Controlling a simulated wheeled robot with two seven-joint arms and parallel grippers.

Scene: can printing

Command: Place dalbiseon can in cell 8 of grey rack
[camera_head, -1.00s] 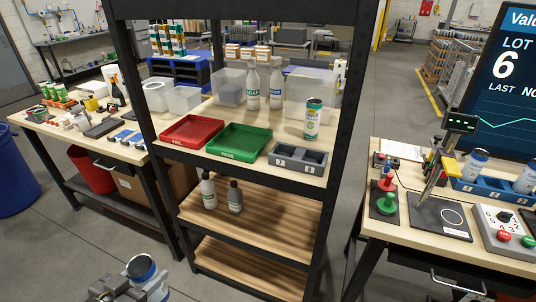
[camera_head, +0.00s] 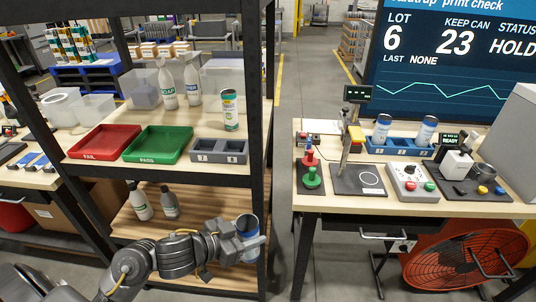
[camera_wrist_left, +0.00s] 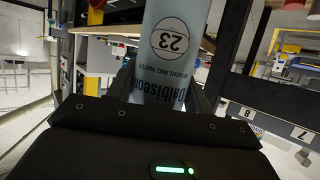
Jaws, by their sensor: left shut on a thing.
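The dalbiseon can is pale blue with the number 23 in a circle; it fills the top middle of the left wrist view (camera_wrist_left: 175,50), its lettering upside down there. In the head view, the can (camera_head: 247,225) shows its dark blue top. My left gripper (camera_head: 243,245) is shut on it, in front of the shelf unit and below its upper shelf. The grey rack (camera_head: 219,158) sits at the right front of that upper shelf, with two cells that look empty. Its 7 and 8 labels show upside down in the left wrist view (camera_wrist_left: 275,123). My right gripper is not in view.
A green tray (camera_head: 158,143) and a red tray (camera_head: 104,141) sit left of the rack. A white-green can (camera_head: 230,110) stands behind it. The shelf's black front post (camera_head: 262,175) rises close to my gripper. A blue rack (camera_head: 398,146) holds cans on the right table.

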